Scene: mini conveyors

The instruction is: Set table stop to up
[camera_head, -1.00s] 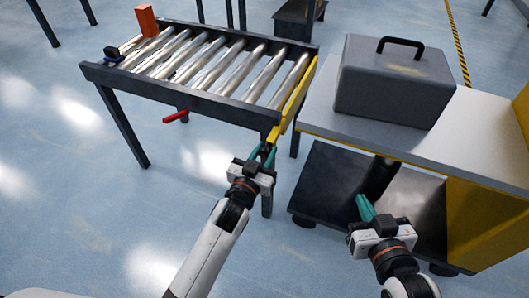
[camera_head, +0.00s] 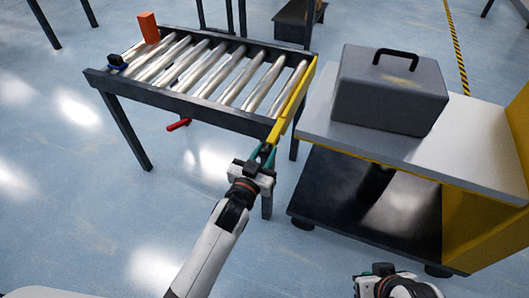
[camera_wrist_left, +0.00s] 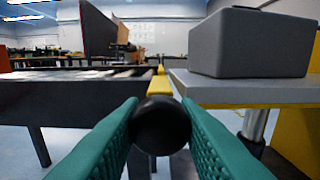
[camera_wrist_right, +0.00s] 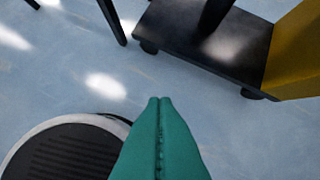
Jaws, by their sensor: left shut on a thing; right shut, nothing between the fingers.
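The conveyor table (camera_head: 180,98) has metal rollers, and a yellow stop bar (camera_head: 292,103) runs along its right end. The bar also shows in the left wrist view (camera_wrist_left: 158,84), standing about level with the table top. My left gripper (camera_head: 264,153) is at the near end of the bar. In the left wrist view its teal fingers are shut on a round black knob (camera_wrist_left: 160,125), in line with the bar. My right gripper (camera_wrist_right: 160,100) is shut and empty above the floor. In the head view only part of its wrist shows at the bottom edge.
A grey case (camera_head: 390,95) with a black handle stands on a white-topped cart (camera_head: 470,155) close right of the bar. An orange block (camera_head: 149,28) stands at the conveyor's far left. A red handle (camera_head: 179,125) sticks out below the conveyor. The floor in front is clear.

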